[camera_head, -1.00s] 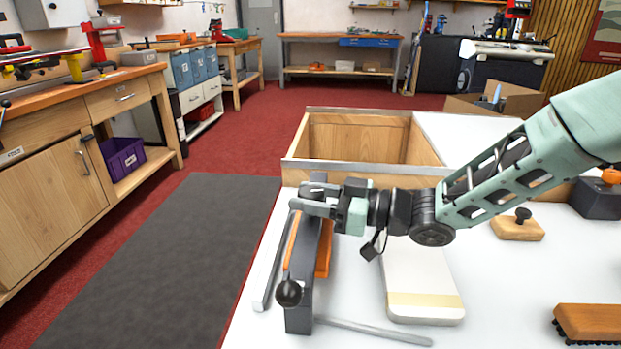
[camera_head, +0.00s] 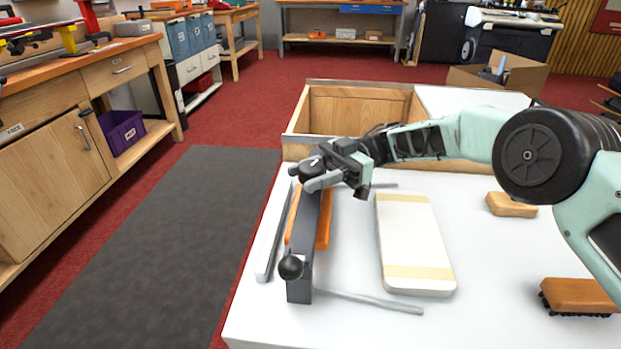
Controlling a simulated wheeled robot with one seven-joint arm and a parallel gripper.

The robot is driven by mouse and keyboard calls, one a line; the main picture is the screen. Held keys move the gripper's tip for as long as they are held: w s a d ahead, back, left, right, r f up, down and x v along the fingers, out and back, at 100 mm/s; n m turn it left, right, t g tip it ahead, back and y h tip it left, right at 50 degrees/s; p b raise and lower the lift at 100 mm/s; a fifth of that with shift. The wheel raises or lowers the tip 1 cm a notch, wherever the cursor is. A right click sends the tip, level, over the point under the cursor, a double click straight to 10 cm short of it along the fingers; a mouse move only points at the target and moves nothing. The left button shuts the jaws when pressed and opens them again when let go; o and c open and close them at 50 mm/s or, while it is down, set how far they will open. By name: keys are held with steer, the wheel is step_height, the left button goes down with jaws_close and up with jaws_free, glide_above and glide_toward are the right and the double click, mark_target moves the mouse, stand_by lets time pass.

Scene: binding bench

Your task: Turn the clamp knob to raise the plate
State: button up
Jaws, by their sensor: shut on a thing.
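The clamp is a dark grey bar (camera_head: 302,235) lying lengthwise along the left side of the white bench top. An orange plate (camera_head: 324,222) shows beneath it on both sides. A black ball knob (camera_head: 291,267) is at the bar's near end and is free. My gripper (camera_head: 313,171) is at the far end, its fingers shut around the dark clamp knob (camera_head: 312,163) there. The fingers hide much of that knob. I cannot tell how high the plate stands above the bench.
A white padded board (camera_head: 414,240) with cream bands lies right of the clamp. Thin grey rods (camera_head: 370,301) and a grey strip (camera_head: 273,235) lie close by. A wooden block (camera_head: 511,205) and a brush (camera_head: 580,297) are at the right. An open wooden bin (camera_head: 355,113) is behind.

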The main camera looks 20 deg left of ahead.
steer(key=shift+f+n+g+h+b, duration=0.4)
steer(key=shift+f+n+h+b, duration=0.15)
steer(key=shift+h, duration=0.25)
steer(key=shift+s+r+n+g+h, duration=0.1)
steer(key=shift+r+n+g+h, duration=0.05)
steer(key=shift+n+g+h, duration=0.3)
steer(key=o, duration=0.9)
steer(key=shift+o, duration=0.3)
steer(key=shift+r, duration=0.15)
steer(key=shift+r, duration=0.1)
